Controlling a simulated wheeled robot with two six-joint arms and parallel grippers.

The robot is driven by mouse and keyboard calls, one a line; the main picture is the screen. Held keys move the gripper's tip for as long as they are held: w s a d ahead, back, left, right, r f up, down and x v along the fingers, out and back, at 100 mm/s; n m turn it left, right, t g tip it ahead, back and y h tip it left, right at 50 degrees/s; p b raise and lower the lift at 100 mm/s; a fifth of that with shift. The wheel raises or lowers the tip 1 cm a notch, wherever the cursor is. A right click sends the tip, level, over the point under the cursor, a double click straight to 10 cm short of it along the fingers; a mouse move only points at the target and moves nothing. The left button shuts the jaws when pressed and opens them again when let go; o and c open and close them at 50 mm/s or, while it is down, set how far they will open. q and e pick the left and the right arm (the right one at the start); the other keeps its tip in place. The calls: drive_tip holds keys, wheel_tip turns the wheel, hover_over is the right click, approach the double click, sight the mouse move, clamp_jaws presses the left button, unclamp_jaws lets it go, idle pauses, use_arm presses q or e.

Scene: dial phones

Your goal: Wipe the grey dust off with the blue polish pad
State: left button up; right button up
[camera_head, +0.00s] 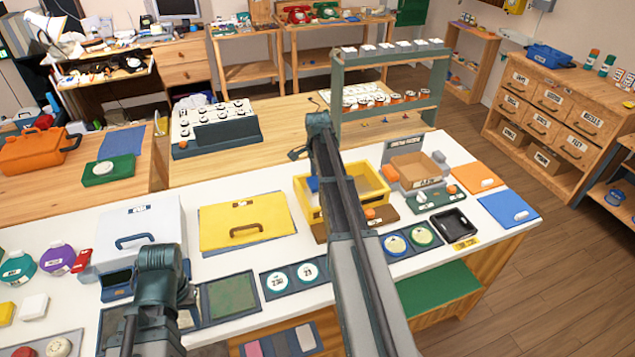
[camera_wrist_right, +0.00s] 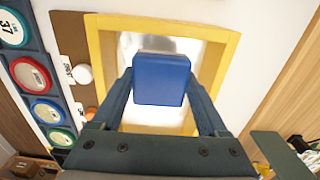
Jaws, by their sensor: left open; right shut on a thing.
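My right gripper (camera_wrist_right: 160,95) is shut on the blue polish pad (camera_wrist_right: 161,80), whose broad face shows in the right wrist view. The pad also shows in the head view (camera_head: 313,184), partly behind my right arm. It is over the yellow-framed box (camera_wrist_right: 232,45), which also shows in the head view (camera_head: 378,203); contact cannot be told. A pale grey-white area shows inside the frame behind the pad; I cannot tell whether it is dust. My left gripper (camera_head: 160,268) is open and low over the left front of the counter; its fingers are mostly hidden.
A white box (camera_head: 140,225) and a yellow lidded box (camera_head: 245,222) stand left of the yellow-framed box. Round dials (camera_head: 292,277) lie along the front. A cardboard bin (camera_head: 415,170) and a green shelf rack (camera_head: 388,85) stand right and behind.

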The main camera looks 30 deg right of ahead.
drive_tip(key=shift+r+p, duration=1.5)
drive_tip(key=shift+r, duration=0.1)
drive_tip(key=shift+f, duration=0.1)
